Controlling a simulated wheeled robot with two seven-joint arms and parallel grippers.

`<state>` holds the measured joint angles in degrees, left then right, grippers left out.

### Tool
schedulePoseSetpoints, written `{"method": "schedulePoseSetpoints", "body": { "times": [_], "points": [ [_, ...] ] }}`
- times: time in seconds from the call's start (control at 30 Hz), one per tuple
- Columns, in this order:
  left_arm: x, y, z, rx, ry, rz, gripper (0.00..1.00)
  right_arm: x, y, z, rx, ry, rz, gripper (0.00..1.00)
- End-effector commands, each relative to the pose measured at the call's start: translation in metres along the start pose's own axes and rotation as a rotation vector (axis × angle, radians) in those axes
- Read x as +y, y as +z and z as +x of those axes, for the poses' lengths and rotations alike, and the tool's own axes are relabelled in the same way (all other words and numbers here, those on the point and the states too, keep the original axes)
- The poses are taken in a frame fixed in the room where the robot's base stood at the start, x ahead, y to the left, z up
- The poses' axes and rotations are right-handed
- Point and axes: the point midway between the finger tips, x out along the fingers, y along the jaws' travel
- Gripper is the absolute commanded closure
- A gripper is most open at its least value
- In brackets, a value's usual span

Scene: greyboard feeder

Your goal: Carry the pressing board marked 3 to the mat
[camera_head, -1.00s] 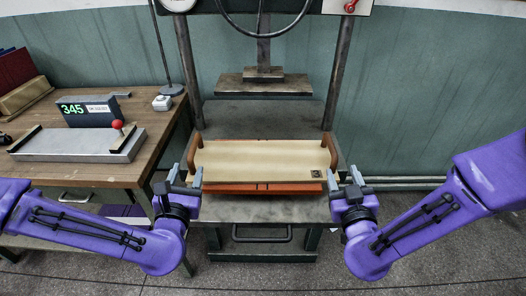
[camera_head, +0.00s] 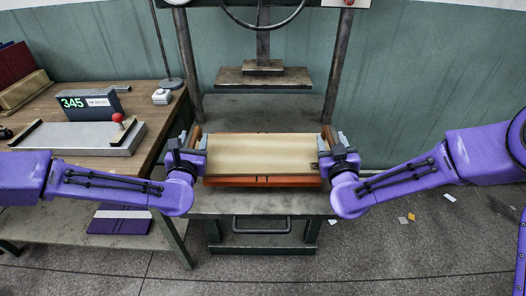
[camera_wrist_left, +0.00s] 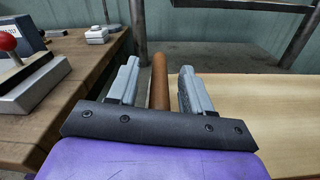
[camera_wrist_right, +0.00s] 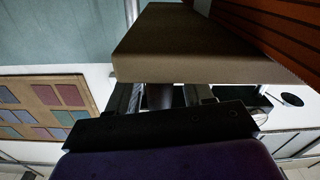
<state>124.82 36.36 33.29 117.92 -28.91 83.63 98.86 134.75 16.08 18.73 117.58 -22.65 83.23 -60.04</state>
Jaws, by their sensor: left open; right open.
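A pale tan pressing board (camera_head: 262,153) lies on an orange-red piece (camera_head: 262,181) on the press bed. A small dark mark shows at its front right corner, partly hidden and too small to read. My left gripper (camera_head: 195,141) is open at the board's left end; in the left wrist view its fingers (camera_wrist_left: 160,80) stand either side of a brown round handle (camera_wrist_left: 159,82). My right gripper (camera_head: 334,141) is open at the right end; in the right wrist view a dark handle (camera_wrist_right: 160,96) shows between its fingers, dimly lit. I cannot make out a mat.
The press plate (camera_head: 263,78) hangs above and behind the board between two posts. A wooden table (camera_head: 60,150) at left bears a grey tool with a red knob (camera_head: 117,118) and a display box (camera_head: 90,104). Small scraps lie on the floor at right.

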Motion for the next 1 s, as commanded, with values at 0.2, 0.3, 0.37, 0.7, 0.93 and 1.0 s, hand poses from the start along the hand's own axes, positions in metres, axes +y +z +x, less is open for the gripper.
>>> {"method": "schedulePoseSetpoints", "body": {
  "times": [0.2,0.3,0.37,0.7,0.93,1.0],
  "points": [
    [0.000,0.000,0.002,0.000,-0.001,0.000,0.50,0.000,0.000,0.002,0.000,0.000,0.000,0.49],
    [0.000,0.000,0.002,0.000,-0.001,0.000,0.60,0.000,0.000,0.001,0.000,0.000,0.000,0.59],
    [-0.001,0.000,0.002,0.000,-0.001,0.000,0.80,0.000,0.000,0.001,0.000,0.000,0.000,0.78],
    [0.001,0.001,0.002,-0.001,0.002,0.000,1.00,0.002,-0.001,0.002,0.001,0.004,0.000,1.00],
    [0.004,0.013,0.002,-0.001,0.004,0.000,1.00,0.005,-0.013,0.002,0.001,0.006,-0.001,1.00],
    [0.006,0.022,0.002,-0.001,0.004,0.000,1.00,0.007,-0.022,0.002,0.001,0.006,-0.001,1.00]
  ]
}}
